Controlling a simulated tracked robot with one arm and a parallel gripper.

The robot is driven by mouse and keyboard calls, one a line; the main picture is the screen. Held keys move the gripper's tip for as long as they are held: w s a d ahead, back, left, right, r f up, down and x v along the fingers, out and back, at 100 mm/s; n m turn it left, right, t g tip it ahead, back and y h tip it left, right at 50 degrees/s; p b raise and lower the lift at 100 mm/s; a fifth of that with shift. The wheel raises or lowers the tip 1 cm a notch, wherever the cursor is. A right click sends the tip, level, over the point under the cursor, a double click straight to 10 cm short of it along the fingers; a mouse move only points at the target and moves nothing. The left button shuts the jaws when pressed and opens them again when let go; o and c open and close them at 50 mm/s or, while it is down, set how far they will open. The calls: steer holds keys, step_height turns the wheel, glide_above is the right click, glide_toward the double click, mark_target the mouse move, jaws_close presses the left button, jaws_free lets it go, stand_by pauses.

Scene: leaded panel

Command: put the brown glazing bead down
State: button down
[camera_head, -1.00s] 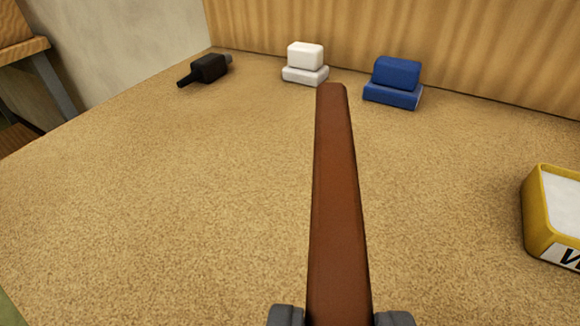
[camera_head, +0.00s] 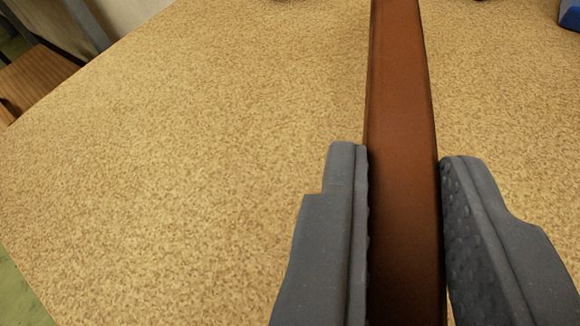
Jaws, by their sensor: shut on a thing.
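The brown glazing bead (camera_head: 402,110) is a long, straight, reddish-brown bar. It runs from the bottom edge of the view up past the top edge, so both its ends are out of view. My gripper (camera_head: 404,165) has its two grey fingers on either side of the bead and is shut on it. The bead lies over the speckled tan worktop (camera_head: 190,150). I cannot tell whether it touches the surface or hangs above it.
The worktop left of the bead is clear. Its left edge runs diagonally, with a wooden surface (camera_head: 35,80) beyond it at the upper left. A blue object (camera_head: 571,14) is cut off at the top right corner.

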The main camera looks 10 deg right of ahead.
steer(key=shift+w+a+f, duration=0.1)
steer(key=shift+w+a, duration=0.1)
steer(key=shift+w, duration=0.15)
step_height(320, 180, down, 4)
steer(key=shift+r+b, duration=0.25)
steer(key=shift+b, duration=0.5)
steer(key=shift+r, duration=0.1)
steer(key=c, duration=1.3)
jaws_free()
